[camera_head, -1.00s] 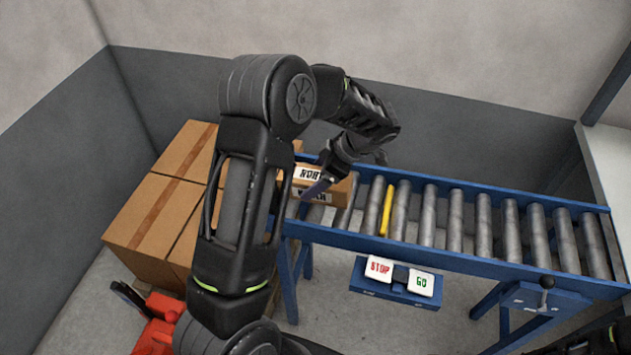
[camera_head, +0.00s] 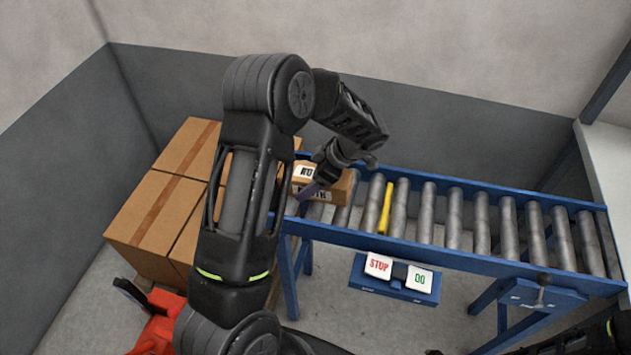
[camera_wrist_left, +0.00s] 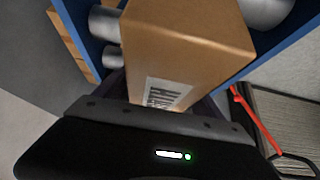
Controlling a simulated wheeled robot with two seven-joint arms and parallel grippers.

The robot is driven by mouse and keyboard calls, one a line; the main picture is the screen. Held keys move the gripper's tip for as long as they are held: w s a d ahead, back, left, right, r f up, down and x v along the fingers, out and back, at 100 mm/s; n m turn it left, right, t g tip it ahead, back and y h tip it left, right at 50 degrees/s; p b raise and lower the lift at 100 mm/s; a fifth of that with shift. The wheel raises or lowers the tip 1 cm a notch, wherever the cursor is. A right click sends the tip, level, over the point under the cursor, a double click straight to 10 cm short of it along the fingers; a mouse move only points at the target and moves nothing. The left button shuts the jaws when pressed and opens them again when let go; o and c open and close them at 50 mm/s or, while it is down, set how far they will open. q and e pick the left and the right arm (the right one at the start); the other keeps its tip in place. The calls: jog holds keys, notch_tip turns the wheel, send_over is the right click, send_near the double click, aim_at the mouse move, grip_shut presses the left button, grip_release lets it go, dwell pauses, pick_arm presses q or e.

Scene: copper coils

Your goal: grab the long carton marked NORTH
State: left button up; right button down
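The long brown carton (camera_head: 341,190) with white labels lies on the left end of the roller conveyor. My arm and gripper partly cover its lettering, which fits NORTH. My left gripper (camera_head: 312,188) is at the carton, with one finger across its near side. In the left wrist view the carton (camera_wrist_left: 185,45) reaches down between the two dark fingers, its barcode-like label close to the palm. The fingers look open around it; I cannot tell whether they touch it. My right gripper is out of view; only a piece of that arm shows at the lower right.
The blue roller conveyor (camera_head: 455,262) runs right, with a yellow strip (camera_head: 385,208) between rollers. A STOP and GO box (camera_head: 395,290) hangs below its front rail. Large stacked cartons (camera_head: 150,220) stand left, a red object (camera_head: 160,330) before them.

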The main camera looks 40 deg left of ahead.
aim_at(310, 172)
pick_arm(q)
jog(key=c, duration=1.6)
jog(key=shift+r, duration=0.1)
notch_tip(310, 172, up, 9)
jog(key=shift+f+b, duration=0.1)
jog(key=shift+b, duration=1.05)
jog(key=shift+r, duration=0.55)
